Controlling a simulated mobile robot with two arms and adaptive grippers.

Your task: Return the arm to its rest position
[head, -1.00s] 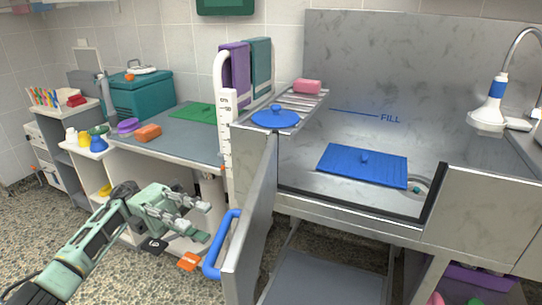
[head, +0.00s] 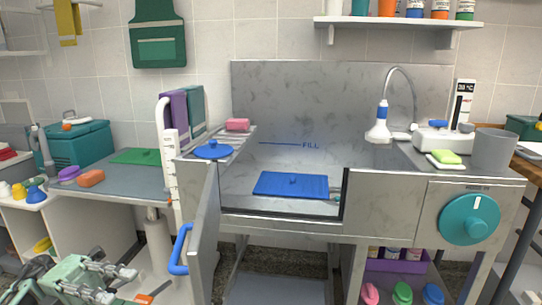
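My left gripper (head: 118,283) is at the bottom left of the head view, low above the floor in front of the grooming table. Its green and grey fingers are spread apart with nothing visible between them. It is apart from the open steel door (head: 205,238) with the blue handle (head: 179,250), which stands to its right. Part of my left arm is cut off by the bottom edge of the picture. My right gripper is not in view.
The steel wash tub (head: 235,189) holds a blue mat (head: 270,184). Purple and teal towels (head: 174,107) hang on a rail. A grey table (head: 120,179) bears a green mat (head: 137,156). A large teal dial (head: 469,219) is on the tub's right front.

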